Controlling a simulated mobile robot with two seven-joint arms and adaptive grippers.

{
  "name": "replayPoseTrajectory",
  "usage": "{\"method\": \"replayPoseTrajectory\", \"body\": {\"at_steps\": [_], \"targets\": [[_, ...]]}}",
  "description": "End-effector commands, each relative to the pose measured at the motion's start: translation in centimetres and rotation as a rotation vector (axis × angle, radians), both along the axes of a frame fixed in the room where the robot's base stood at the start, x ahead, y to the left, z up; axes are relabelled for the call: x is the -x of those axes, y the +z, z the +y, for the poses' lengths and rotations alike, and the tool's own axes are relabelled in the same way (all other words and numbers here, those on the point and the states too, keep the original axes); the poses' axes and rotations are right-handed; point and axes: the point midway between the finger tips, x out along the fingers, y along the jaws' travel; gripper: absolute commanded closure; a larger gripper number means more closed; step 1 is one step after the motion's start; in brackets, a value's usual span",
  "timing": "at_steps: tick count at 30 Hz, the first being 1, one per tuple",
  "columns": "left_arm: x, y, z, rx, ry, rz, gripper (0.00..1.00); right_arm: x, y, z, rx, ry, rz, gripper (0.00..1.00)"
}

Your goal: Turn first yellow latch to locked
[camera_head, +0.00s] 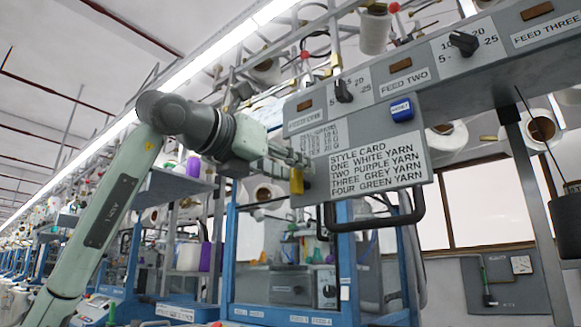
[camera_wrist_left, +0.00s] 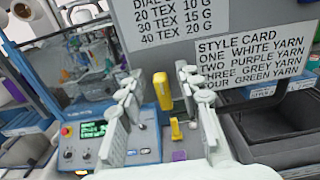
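A yellow latch (camera_head: 297,181) hangs at the lower left of the grey panel with the style card. It hangs upright, its long side near vertical. It also shows in the left wrist view (camera_wrist_left: 162,91), between my fingers. My left gripper (camera_head: 290,158) is at the panel's left edge, right by the latch. In the left wrist view my left gripper (camera_wrist_left: 158,84) is open, with one finger on each side of the latch and gaps visible. Whether a finger touches it I cannot tell. My right gripper is in neither view.
The panel carries a style card (camera_head: 370,160), a blue block (camera_head: 401,109) and a dark knob (camera_head: 343,91). A black handle (camera_head: 375,222) sticks out below. A second small yellow part (camera_wrist_left: 176,129) shows lower down. A blue-framed machine (camera_head: 285,312) stands beneath.

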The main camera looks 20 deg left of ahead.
Motion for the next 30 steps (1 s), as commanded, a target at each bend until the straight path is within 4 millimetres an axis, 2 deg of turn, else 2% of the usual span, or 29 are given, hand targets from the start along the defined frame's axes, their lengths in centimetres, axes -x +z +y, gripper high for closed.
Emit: {"method": "replayPoseTrajectory", "body": {"at_steps": [1,9,20,30], "targets": [[0.0,0.0,0.0,0.000,0.000,0.000,0.69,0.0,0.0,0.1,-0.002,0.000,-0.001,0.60],[0.0,0.0,0.0,0.000,0.000,0.000,1.00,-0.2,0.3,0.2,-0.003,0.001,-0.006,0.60],[0.0,0.0,0.0,-0.022,0.001,-0.007,1.00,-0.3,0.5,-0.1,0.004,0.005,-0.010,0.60],[0.2,0.1,-0.4,-0.206,0.001,-0.075,1.00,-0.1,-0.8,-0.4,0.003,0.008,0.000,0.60]]}}
